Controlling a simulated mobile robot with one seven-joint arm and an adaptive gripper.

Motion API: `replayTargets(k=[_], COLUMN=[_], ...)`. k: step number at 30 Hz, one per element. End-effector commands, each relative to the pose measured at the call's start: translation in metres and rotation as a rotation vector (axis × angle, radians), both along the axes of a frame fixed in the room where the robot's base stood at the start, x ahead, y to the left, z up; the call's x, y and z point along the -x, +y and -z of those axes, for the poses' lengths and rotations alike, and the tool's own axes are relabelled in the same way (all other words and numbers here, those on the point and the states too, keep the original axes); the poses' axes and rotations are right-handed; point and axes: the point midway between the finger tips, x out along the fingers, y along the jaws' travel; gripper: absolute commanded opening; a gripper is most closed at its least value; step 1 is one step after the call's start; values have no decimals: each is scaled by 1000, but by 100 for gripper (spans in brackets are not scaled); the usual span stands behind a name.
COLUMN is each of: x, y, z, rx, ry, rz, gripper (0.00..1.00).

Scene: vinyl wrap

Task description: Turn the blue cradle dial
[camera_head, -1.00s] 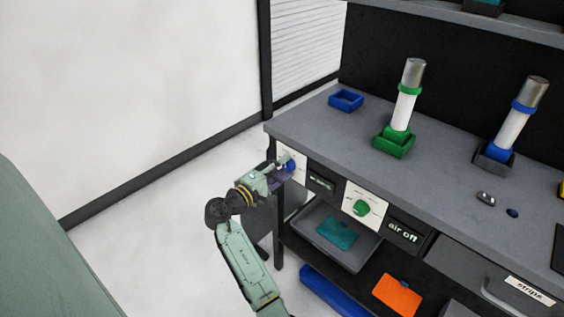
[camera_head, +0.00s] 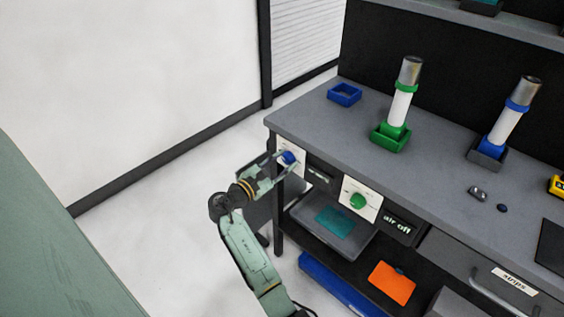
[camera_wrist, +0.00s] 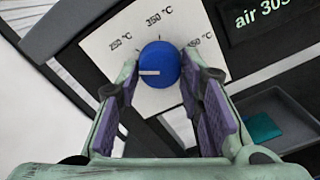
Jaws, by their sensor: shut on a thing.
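The blue dial (camera_wrist: 160,64) is a round knob with a white pointer line, on a white panel (camera_wrist: 110,47) marked in °C at the bench's left front corner. In the wrist view its pointer is toward the left, below the left-hand mark. The dial also shows in the head view (camera_head: 288,157). My gripper (camera_wrist: 158,85) is shut on the dial, one purple-padded finger on each side. The exact contact of the fingertips is hard to see. The display (camera_wrist: 262,14) beside the panel reads "air" and a number that looks like 305.
A green dial (camera_head: 358,200) and a display (camera_head: 397,225) reading "air off" are to the right. Below are a grey tray (camera_head: 357,245) with a teal item and a shelf with an orange item (camera_head: 391,283). Green (camera_head: 389,137) and blue (camera_head: 486,150) cradles hold white cylinders on the bench.

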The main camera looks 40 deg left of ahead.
Motion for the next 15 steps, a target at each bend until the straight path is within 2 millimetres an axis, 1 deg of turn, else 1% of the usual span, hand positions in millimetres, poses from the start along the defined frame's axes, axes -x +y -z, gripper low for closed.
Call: replayTargets(k=[9, 15], x=[0, 1], y=[-1, -1], z=[1, 1], rx=[280, 415], ry=[23, 34], rz=[-2, -2], gripper=[6, 6])
